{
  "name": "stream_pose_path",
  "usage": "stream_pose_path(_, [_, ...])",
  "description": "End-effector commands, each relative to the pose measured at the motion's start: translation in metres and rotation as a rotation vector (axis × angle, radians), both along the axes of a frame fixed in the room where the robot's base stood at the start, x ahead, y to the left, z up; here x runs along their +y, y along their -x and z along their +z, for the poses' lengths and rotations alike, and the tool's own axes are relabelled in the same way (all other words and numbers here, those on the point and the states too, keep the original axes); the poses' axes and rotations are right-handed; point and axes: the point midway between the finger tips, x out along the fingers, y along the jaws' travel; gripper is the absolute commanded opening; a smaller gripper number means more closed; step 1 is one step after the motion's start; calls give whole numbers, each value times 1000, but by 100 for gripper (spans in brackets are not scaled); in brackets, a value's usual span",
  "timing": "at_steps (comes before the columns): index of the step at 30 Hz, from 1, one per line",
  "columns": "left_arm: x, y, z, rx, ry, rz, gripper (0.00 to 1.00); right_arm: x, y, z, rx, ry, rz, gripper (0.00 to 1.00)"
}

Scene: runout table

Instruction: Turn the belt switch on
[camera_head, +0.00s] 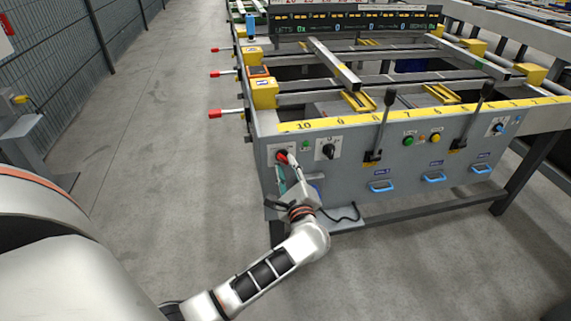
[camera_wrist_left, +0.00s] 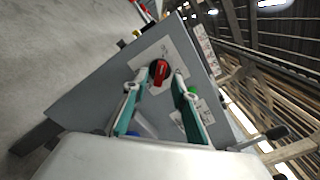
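A red rotary switch (camera_head: 281,156) on a pale plate is at the left end of the grey front panel. A black rotary switch (camera_head: 328,151) is just to its right. The labels are too small to read, so I cannot tell which is the belt switch. My left gripper (camera_head: 289,167) is in front of the red switch. In the left wrist view, the left gripper (camera_wrist_left: 166,77) is open and its fingertips are at the red switch (camera_wrist_left: 160,72), with the left tip close against it. I cannot tell whether they touch. My right gripper is not in view.
To the right are a green button (camera_head: 408,141), a yellow button (camera_head: 435,138), two black levers (camera_head: 383,125) (camera_head: 478,112) and several blue handles (camera_head: 382,187). Red-tipped levers (camera_head: 222,113) stick out at the table's left side. The floor on the left is clear.

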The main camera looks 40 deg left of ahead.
Motion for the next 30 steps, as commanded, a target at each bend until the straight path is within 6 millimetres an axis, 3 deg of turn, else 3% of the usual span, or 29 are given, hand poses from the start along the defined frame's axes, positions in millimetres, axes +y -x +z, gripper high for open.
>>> stream_pose_path(6, [16, -13, -1, 2, -1, 0, 27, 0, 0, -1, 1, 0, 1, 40])
stream_pose_path(15, [18, -15, -1, 2, -2, -1, 27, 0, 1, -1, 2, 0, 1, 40])
stream_pose_path(16, [18, -15, -1, 2, -2, -1, 24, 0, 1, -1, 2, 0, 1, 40])
stream_pose_path(19, [18, -15, -1, 2, -2, -1, 0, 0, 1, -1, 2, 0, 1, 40])
stream_pose_path(30, [18, -15, -1, 19, -15, -1, 0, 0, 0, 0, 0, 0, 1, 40])
